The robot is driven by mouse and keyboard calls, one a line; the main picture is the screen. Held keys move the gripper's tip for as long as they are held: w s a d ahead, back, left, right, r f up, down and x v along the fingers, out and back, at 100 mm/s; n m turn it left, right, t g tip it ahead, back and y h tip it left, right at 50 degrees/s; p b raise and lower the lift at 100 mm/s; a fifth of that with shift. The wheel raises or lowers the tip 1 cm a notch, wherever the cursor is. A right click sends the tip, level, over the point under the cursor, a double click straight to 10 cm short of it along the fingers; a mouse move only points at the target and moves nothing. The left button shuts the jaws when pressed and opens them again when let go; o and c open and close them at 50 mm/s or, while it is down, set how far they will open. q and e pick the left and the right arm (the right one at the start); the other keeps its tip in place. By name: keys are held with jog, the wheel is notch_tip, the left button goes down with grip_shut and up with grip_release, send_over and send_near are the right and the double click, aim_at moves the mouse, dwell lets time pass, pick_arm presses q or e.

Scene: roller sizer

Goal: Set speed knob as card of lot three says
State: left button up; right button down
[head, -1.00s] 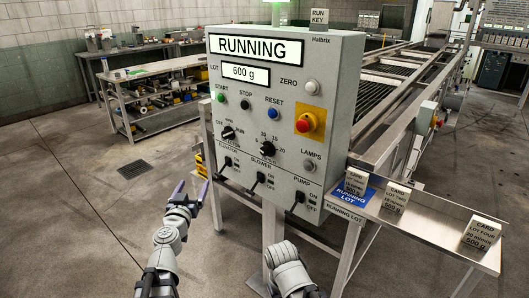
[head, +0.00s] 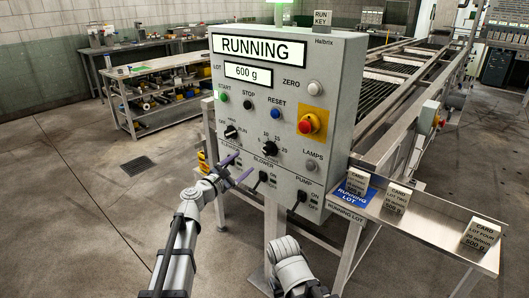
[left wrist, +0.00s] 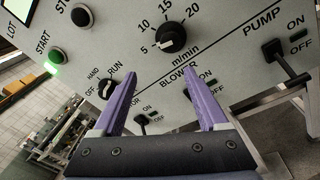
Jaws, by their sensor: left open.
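The speed knob (head: 270,149) is a black dial marked 5 to 20 m/min on the grey control panel (head: 330,90). In the left wrist view the speed knob (left wrist: 172,37) shows a pale mark on its lower left, towards the 5. My left gripper (head: 238,168) is open and empty, with purple fingers, below and left of the knob in front of the panel. In the left wrist view its fingers (left wrist: 160,82) stand apart below the knob. A card (head: 356,183) stands on the blue running-lot plate; its text is too small to read. My right gripper is out of view.
Cards for lot two (head: 397,197) and lot four (head: 480,235) stand on the metal shelf (head: 430,228). Nearby are a selector knob (head: 231,132), a red emergency stop (head: 309,123), and the blower (head: 262,178) and pump (head: 299,198) levers. The display reads RUNNING, 600 g.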

aim_at(265, 152)
pick_arm(q)
jog(key=d+n, duration=0.1)
jog(key=w+d+n+h, duration=0.1)
jog(key=n, duration=0.1)
jog(key=d+n+g, duration=0.1)
jog(key=n, duration=0.1)
jog(key=shift+w+r+h, duration=0.25)
jog(key=shift+h, duration=0.15)
jog(key=shift+w+d, duration=0.1)
jog(key=x, duration=0.7)
jog(key=shift+w+d, duration=0.2)
jog(key=shift+w, duration=0.05)
jog(key=shift+c, duration=0.2)
grip_shut()
